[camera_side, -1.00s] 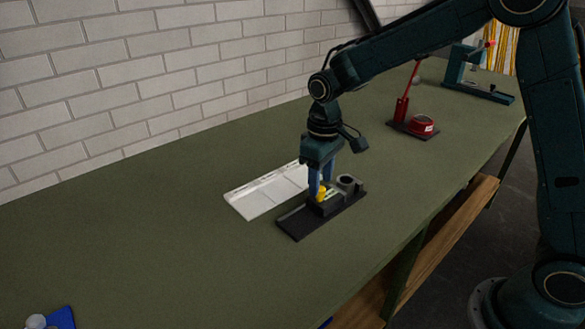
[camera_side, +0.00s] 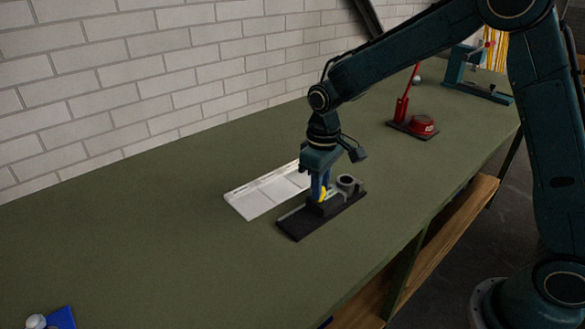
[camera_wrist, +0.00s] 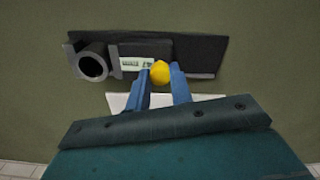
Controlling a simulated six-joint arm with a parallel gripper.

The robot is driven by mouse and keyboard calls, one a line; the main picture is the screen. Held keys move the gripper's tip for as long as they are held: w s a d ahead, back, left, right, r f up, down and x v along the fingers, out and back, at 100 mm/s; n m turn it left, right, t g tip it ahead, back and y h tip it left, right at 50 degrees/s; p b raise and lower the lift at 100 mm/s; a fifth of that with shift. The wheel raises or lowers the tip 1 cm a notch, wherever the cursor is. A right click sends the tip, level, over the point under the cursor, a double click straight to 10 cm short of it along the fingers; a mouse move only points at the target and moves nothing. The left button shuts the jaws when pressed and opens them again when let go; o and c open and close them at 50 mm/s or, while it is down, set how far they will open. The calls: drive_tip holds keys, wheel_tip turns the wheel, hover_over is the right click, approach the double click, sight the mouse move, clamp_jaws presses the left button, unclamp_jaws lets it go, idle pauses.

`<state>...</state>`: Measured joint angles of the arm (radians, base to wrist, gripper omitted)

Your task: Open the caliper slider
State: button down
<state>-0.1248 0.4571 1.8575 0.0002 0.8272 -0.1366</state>
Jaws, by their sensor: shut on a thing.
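The caliper is a dark bar-shaped device (camera_side: 294,226) lying on the green bench, with a grey ring (camera_side: 346,182) at its right end in the side view. In the wrist view the device (camera_wrist: 200,52) has the ring (camera_wrist: 92,64) at its left, and a small pale display (camera_wrist: 136,63) sits near its middle. The slider has a yellow knob (camera_wrist: 160,73); the knob shows partly in the side view (camera_side: 323,194). My gripper (camera_wrist: 161,76) has its blue fingers shut on the yellow knob, pointing down over the device in the side view (camera_side: 321,195).
A white tray-like panel (camera_side: 258,196) lies just behind the device. A red lever tool (camera_side: 420,126) and a teal fixture (camera_side: 480,85) stand farther right. A blue item (camera_side: 62,317) is at the bottom left.

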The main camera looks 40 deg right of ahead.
drive_tip(key=shift+a, duration=1.15)
drive_tip(key=c, duration=1.2)
unclamp_jaws()
drive_tip(key=shift+c, duration=0.2)
wheel_tip(320, 180, up, 14)
